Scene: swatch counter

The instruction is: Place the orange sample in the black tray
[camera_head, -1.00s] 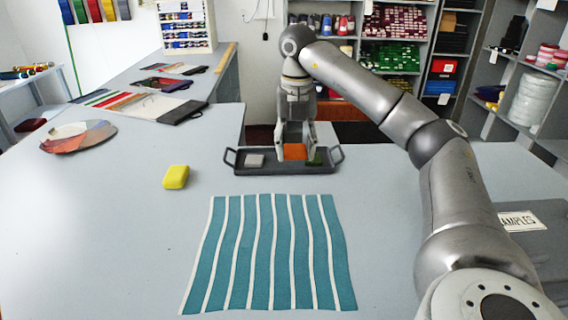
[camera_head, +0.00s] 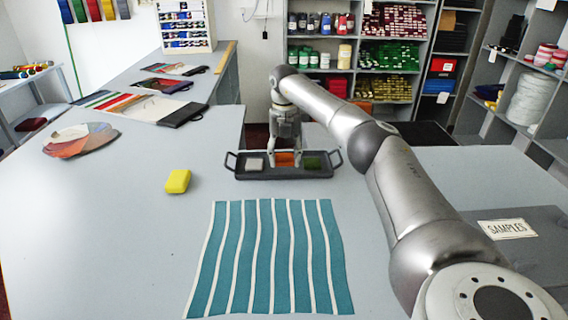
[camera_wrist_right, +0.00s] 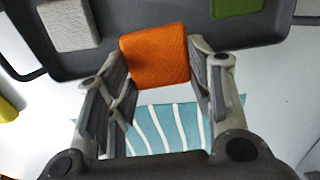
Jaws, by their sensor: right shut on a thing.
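The orange sample (camera_head: 285,159) is a square block between the fingers of my right gripper (camera_head: 285,152). My right gripper also shows in the wrist view (camera_wrist_right: 160,85), shut on the orange sample (camera_wrist_right: 155,55) by its sides. The black tray (camera_head: 283,175) has a handle at each end and stands on the counter. The orange sample is over the tray's middle; in the wrist view it overlaps the tray's rim (camera_wrist_right: 90,65). I cannot tell whether it touches the tray floor. My left gripper is not in view.
In the tray, a light grey sample (camera_head: 254,163) is at left and a green sample (camera_head: 312,163) at right. A yellow block (camera_head: 178,181) and a teal striped cloth (camera_head: 270,258) lie on the counter nearer me. A colour fan (camera_head: 80,140) lies far left.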

